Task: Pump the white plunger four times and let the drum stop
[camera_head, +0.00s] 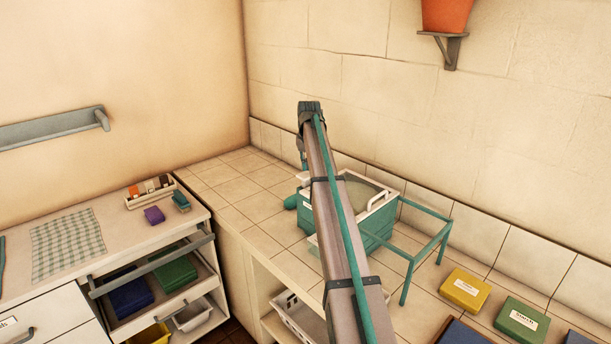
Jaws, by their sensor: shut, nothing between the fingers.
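A teal box-shaped device (378,228) with a white rim stands on the tiled counter, partly behind my arm. A white looped handle (378,201) rises at its right side. A greyish round surface inside its top may be the drum, but I cannot tell whether it turns. I cannot make out the white plunger for certain; my arm covers the middle and left of the device. My arm reaches up across the picture and bends down behind itself. My gripper is hidden behind the arm.
A teal frame stand (445,240) is right of the device. Yellow (465,289) and green (522,322) boxes lie farther right. A white basket (300,318) sits under the counter. An open drawer (150,290) is at left. A wall shelf (446,48) holds an orange pot (446,14).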

